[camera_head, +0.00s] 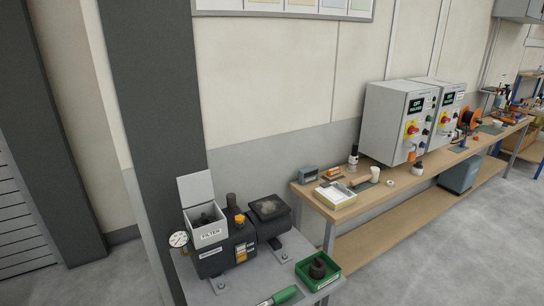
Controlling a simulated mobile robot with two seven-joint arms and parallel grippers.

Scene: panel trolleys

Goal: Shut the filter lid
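The filter lid (196,187) is a light grey flat plate. It stands open and upright at the back of the filter box (209,232), which carries a "FILTER" label on its front. The box's dark inside shows from above. The box sits on a dark machine (226,258) with a yellow-orange knob and a round gauge (179,239) at its left. The machine stands on a grey table (202,291) at the lower middle of the view. Neither of my grippers is in view.
A green tray (318,271) with a dark ring-shaped part and a green-handled tool (278,297) lie on the grey table's front right. A dark pillar (158,120) rises behind the filter. A wooden bench (345,212) with control boxes (398,122) runs right. Grey floor is free at lower right.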

